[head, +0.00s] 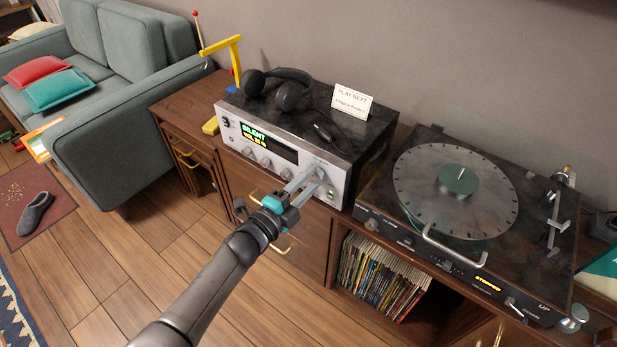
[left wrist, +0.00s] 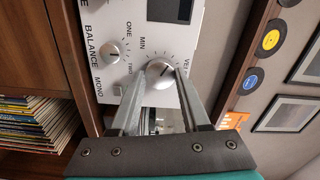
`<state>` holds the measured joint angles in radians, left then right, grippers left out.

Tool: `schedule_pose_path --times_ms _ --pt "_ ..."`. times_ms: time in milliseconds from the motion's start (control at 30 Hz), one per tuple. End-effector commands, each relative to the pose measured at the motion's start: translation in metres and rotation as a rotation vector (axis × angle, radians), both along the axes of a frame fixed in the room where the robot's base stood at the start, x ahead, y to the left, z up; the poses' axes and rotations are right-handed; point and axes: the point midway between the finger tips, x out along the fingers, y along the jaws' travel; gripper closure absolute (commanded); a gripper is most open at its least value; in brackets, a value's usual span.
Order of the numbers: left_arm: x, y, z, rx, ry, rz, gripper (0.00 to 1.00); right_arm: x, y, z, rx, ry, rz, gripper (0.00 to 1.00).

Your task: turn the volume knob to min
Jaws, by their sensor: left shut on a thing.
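The silver amplifier (head: 240,138) stands on the wooden cabinet. Its lit display (head: 255,134) reads SILENT, with a smaller volume line below that I cannot read surely. The large round silver volume knob (left wrist: 162,90) shows in the left wrist view, with MIN printed near it and a dial of tick marks around it. My left gripper (head: 314,176) reaches the right part of the amplifier's front. In the left wrist view its two fingers (left wrist: 156,72) are shut on the knob, one at each side. The fingers hide part of the knob's rim. My right gripper is not in view.
Smaller knobs, including BALANCE (left wrist: 112,53), sit beside the volume knob. Headphones (head: 289,95) and a PLAY NEXT card (head: 351,101) rest on the amplifier. A turntable (head: 455,195) stands to the right, above a shelf of records (head: 375,275). The floor in front is mostly clear.

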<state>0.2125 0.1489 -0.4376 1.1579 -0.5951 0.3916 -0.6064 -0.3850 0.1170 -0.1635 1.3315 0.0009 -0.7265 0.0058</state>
Motion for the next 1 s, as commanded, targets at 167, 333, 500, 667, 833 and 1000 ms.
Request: schedule_pose_path --times_ms 167,333,500,667,833,1000 --pt "0.0 0.0 0.001 -0.135 0.1 0.0 1.0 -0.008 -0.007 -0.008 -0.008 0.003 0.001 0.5" --pt "0.0 0.0 0.001 -0.265 0.195 0.0 1.0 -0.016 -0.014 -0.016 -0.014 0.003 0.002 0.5" --pt "0.0 0.001 0.001 -0.395 0.29 0.0 1.0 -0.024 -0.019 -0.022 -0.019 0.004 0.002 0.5" --pt "0.0 0.001 0.001 -0.517 0.378 0.0 1.0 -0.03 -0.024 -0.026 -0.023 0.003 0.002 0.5" --pt "0.0 0.001 0.001 -0.648 0.474 0.001 1.0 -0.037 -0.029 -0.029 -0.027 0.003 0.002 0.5" --pt "0.0 0.001 0.001 -0.774 0.563 0.001 1.0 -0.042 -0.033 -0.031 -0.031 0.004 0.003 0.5"
